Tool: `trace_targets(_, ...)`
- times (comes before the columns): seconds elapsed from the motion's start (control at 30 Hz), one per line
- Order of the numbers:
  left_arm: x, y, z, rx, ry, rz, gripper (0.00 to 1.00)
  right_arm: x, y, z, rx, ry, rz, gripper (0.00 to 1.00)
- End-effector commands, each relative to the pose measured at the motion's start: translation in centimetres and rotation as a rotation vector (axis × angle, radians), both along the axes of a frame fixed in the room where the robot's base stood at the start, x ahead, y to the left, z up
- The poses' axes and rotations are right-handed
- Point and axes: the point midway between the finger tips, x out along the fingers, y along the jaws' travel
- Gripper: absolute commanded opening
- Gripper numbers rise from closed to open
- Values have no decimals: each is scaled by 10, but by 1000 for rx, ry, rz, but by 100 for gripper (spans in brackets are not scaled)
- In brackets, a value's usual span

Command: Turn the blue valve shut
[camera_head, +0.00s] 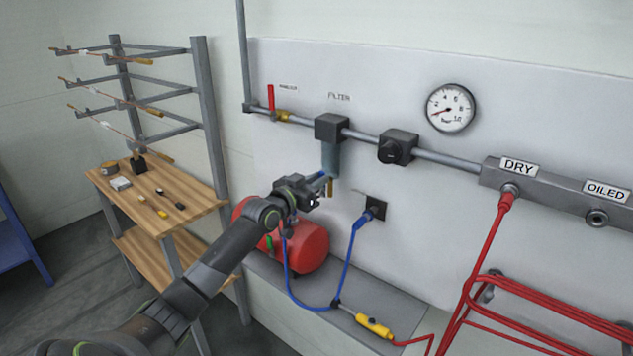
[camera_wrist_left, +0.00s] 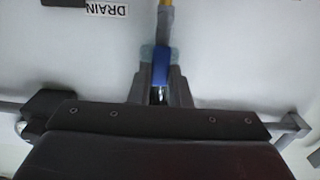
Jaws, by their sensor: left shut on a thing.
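The blue valve shows in the left wrist view as a short blue handle (camera_wrist_left: 161,66) between the fingertips of my left gripper (camera_wrist_left: 161,90). The handle points straight out between the jaws, in line with a grey stem and a yellow part at the top of that view. In the head view, my left gripper (camera_head: 318,186) is at the lower end of the filter (camera_head: 331,158) and shut on the handle. A bit of blue (camera_head: 317,176) shows there; the gripper hides most of the valve. A brass piece (camera_head: 330,187) hangs under the filter. My right gripper is not in view.
A pipe with a red lever (camera_head: 271,97), a black regulator (camera_head: 397,147) and a gauge (camera_head: 450,108) runs along the wall. A red tank (camera_head: 304,249), blue hose (camera_head: 351,262) and yellow tool (camera_head: 374,325) are below. A wooden bench (camera_head: 190,205) stands left.

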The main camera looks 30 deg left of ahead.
Motion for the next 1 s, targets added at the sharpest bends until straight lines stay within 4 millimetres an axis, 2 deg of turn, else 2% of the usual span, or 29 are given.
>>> trace_targets(0.37,1,12,-3,-215,18,1,0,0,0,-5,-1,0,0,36)
trace_targets(1.0,3,39,-20,-819,64,1,0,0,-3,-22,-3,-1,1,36)
